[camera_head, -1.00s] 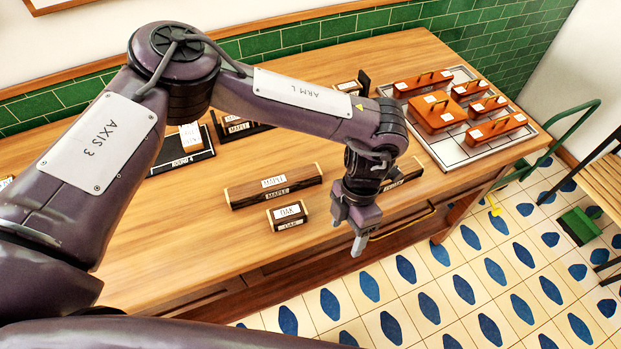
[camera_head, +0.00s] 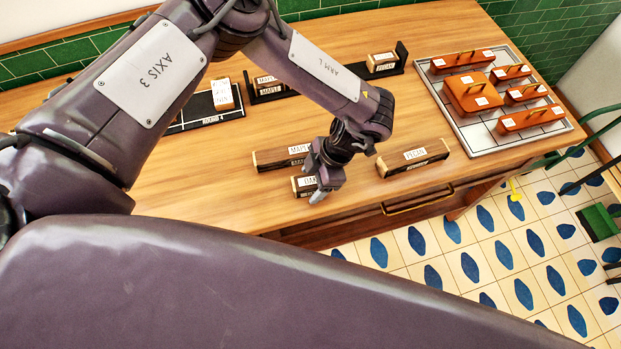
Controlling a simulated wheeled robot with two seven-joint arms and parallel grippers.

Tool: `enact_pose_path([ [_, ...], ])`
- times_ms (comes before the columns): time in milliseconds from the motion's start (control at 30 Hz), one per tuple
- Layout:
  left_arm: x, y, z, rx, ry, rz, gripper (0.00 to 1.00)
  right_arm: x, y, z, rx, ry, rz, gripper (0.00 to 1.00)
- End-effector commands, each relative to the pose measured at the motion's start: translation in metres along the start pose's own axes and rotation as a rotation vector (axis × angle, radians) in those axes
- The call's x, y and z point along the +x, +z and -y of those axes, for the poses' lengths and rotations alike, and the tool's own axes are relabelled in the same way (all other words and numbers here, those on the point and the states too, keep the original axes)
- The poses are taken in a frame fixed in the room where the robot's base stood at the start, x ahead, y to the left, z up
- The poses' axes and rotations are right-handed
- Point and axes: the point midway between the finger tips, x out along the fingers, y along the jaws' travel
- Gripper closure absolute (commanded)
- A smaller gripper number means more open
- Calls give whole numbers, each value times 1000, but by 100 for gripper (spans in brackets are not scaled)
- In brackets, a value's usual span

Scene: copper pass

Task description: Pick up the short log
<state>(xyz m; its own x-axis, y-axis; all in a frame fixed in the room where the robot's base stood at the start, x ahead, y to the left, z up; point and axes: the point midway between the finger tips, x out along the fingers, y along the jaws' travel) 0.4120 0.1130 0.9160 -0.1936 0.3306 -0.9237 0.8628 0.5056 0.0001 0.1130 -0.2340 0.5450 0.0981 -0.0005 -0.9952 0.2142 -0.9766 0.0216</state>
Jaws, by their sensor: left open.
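The short log (camera_head: 302,188) is a small dark-barked block with pale ends and a white label, apparently OAK. It lies near the front of the wooden table (camera_head: 200,205). My left gripper (camera_head: 318,184) is open at its right end and covers part of it. I cannot tell whether the log is between the fingers or whether they touch it. A longer log labelled MAPLE (camera_head: 272,160) lies just behind it, partly hidden by the gripper. Another long log labelled PECAN (camera_head: 413,158) lies to the right. My right gripper is out of view.
Dark racks hold more labelled blocks at the back, including a PECAN block (camera_head: 382,62). A black board (camera_head: 200,117) with a pale block stands at the back left. A tray (camera_head: 468,135) of orange handled pieces is at the right. A drawer handle (camera_head: 418,203) juts from the table front.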

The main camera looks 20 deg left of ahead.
Motion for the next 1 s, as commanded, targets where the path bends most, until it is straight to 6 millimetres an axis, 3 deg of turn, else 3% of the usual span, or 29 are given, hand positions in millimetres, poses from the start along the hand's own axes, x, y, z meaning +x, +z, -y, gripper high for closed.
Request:
enact_pose_path([
  [167, 0, 0, 0, 1, 0, 0, 33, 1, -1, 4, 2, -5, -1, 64],
  [567, 0, 0, 0, 0, 0, 0, 83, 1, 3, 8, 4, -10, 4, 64],
  [833, -2, 0, 0, 0, 0, 1, 83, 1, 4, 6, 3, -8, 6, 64],
  [1000, -13, -4, 0, 0, 0, 3, 83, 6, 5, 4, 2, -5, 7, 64],
])
